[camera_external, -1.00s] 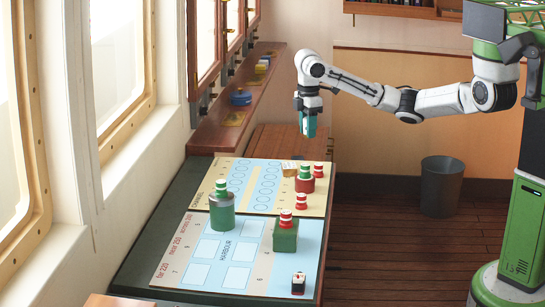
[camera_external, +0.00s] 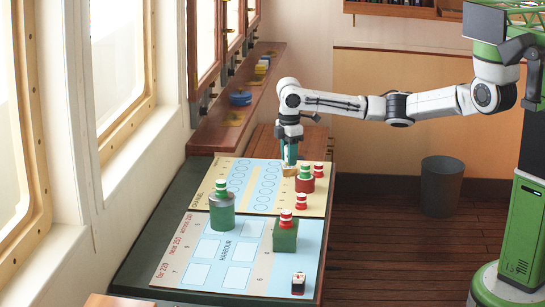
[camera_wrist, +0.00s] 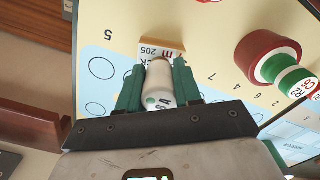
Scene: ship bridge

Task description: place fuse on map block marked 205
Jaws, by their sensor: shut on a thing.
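My gripper (camera_external: 290,158) is low over the far end of the map board. Its green fingers show in the wrist view (camera_wrist: 158,88) and are shut on a white fuse (camera_wrist: 157,84) with a beige end. The map block (camera_wrist: 161,47), a small tan-edged block with a white label reading 205, lies just beyond the fuse in that view, partly covered by it. In the external view the block (camera_external: 289,172) is right under my fingers. I cannot tell whether the fuse touches it.
A red cylinder (camera_external: 305,184) with a green-striped piece on top stands just right of the block. Red-striped pieces (camera_external: 319,169) stand nearby. A green cylinder (camera_external: 221,212) and a green block (camera_external: 285,238) stand nearer. The board's blue middle (camera_external: 266,187) is free.

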